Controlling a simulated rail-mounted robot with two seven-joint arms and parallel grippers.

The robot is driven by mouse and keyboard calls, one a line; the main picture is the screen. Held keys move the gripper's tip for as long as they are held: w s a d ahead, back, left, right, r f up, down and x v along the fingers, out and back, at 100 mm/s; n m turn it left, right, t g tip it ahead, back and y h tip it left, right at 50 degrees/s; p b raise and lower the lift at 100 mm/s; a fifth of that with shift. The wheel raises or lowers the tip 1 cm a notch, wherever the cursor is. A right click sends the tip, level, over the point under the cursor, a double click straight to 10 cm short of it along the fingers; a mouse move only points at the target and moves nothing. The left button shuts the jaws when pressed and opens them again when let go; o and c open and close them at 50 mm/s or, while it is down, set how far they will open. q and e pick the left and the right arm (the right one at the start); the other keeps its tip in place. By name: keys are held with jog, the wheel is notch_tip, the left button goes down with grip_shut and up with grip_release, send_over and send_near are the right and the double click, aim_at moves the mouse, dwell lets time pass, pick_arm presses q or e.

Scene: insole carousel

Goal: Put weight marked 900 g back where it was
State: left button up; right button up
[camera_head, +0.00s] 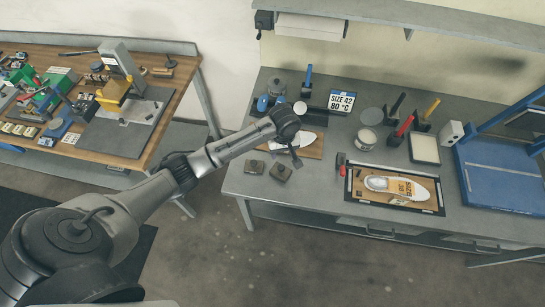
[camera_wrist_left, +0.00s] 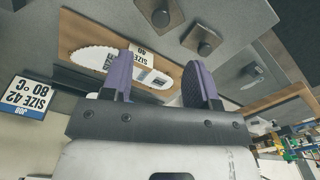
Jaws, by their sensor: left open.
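Two dark square blocks with knobs, which look like weights, sit at the grey bench's front left: a left one (camera_head: 255,166) and a right one (camera_head: 281,171). Two such blocks also show in the left wrist view, one near the top edge (camera_wrist_left: 160,13) and one lower right (camera_wrist_left: 202,40). I can read no marking on them, so I cannot tell which is 900 g. My left gripper (camera_head: 293,156) is over the wooden board behind the blocks. Its purple fingers (camera_wrist_left: 158,85) are apart with nothing held between them. My right gripper is not in view.
A white insole (camera_wrist_left: 105,60) lies on the board below my left gripper. A SIZE 42, 80 °C sign (camera_head: 342,102) stands behind. A framed tray (camera_head: 348,196) with another insole is to the right. A cluttered wooden table (camera_head: 190,68) stands left, across a floor gap.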

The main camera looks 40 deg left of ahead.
pick_arm(q)
jog(key=shift+r, duration=0.2)
jog(key=s+d+f+m+t+h, duration=0.1)
jog(key=s+d+f+m, duration=0.3)
jog(key=s, duration=0.4)
jog(key=s+d+f+m+t, duration=0.1)
jog(key=s+d+m, duration=0.3)
jog(key=s+d, duration=0.3)
jog(key=s+r+m, duration=0.2)
jog(key=s, duration=0.5)
jog(key=s+r+m+t, duration=0.1)
jog(key=s+r+m, duration=0.1)
jog(key=s, duration=0.5)
jog(key=shift+s+a+r+m+t+y, duration=0.3)
jog(key=shift+a+m+y, duration=0.15)
jog(key=shift+m, duration=0.25)
jog(key=shift+f, duration=0.15)
